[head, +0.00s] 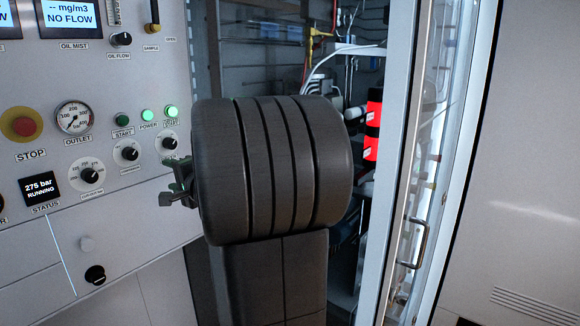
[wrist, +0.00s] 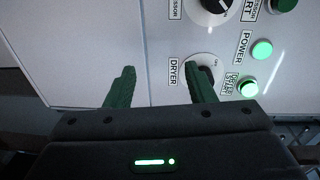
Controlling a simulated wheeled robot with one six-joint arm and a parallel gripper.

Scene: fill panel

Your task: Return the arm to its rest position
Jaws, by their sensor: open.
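My arm (head: 275,170) is a thick dark grey ribbed cylinder in the middle of the head view. My gripper (head: 172,183) shows at its left side, close in front of the control panel (head: 120,215). In the wrist view my gripper (wrist: 158,72) has two green fingers spread apart, with nothing between them but white panel. The dryer knob (wrist: 207,72) shows beside and partly behind the right finger. I cannot tell whether that finger touches it.
The panel carries a red stop button (head: 23,125), an outlet gauge (head: 74,118), green lights (head: 147,115) and a status display (head: 40,188) reading 275 bar, running.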

